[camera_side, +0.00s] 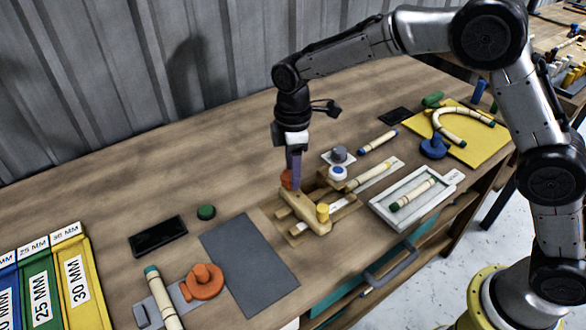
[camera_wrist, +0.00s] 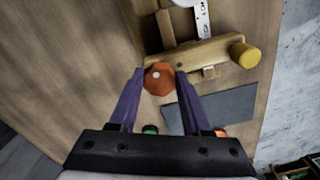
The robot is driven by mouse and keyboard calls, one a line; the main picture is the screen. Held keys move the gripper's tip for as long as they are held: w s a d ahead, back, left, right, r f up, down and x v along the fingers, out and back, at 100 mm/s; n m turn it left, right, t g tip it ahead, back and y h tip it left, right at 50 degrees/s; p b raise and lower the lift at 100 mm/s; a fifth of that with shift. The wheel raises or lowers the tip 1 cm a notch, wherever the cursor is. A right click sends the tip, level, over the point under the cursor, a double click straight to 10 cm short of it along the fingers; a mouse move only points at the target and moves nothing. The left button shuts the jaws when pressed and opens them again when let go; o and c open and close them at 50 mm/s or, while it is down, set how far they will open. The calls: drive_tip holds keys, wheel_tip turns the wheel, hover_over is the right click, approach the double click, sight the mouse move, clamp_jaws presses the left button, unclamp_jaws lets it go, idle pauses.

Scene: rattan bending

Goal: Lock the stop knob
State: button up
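The wooden stop block (camera_side: 305,210) lies across the bending jig, with a red-orange knob (camera_side: 286,179) at its far end and a yellow knob (camera_side: 322,212) at its near end. In the wrist view the faceted red-orange knob (camera_wrist: 159,79) shows a pale centre dot, and the yellow knob (camera_wrist: 244,55) is at upper right. My gripper (camera_side: 295,184) points down at the red-orange knob, its purple fingers partly hiding it in the side view. In the wrist view the fingers are apart, one on each side of the knob, with small gaps. Contact cannot be confirmed.
A white-blue knob (camera_side: 337,173) and grey knob (camera_side: 339,154) stand right of my gripper. A white tray (camera_side: 414,212) holds a rattan piece. A grey mat (camera_side: 248,264), orange clamp (camera_side: 203,281) and green knob (camera_side: 206,212) lie left. The wood behind the jig is clear.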

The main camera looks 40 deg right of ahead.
clamp_jaws()
drive_tip(key=shift+m, duration=0.3)
drive_tip(key=m, duration=0.3)
drive_tip(key=shift+s, duration=0.1)
drive_tip(key=m, duration=0.4)
drive_tip(key=shift+s+a, duration=0.1)
drive_tip(key=m, duration=0.5)
drive_tip(key=shift+a+r+m, duration=0.1)
drive_tip(key=shift+a+m, duration=0.05)
drive_tip(key=shift+m, duration=0.15)
drive_tip(key=m, duration=0.4)
drive_tip(key=shift+a+m, duration=0.15)
drive_tip(key=shift+m, duration=0.15)
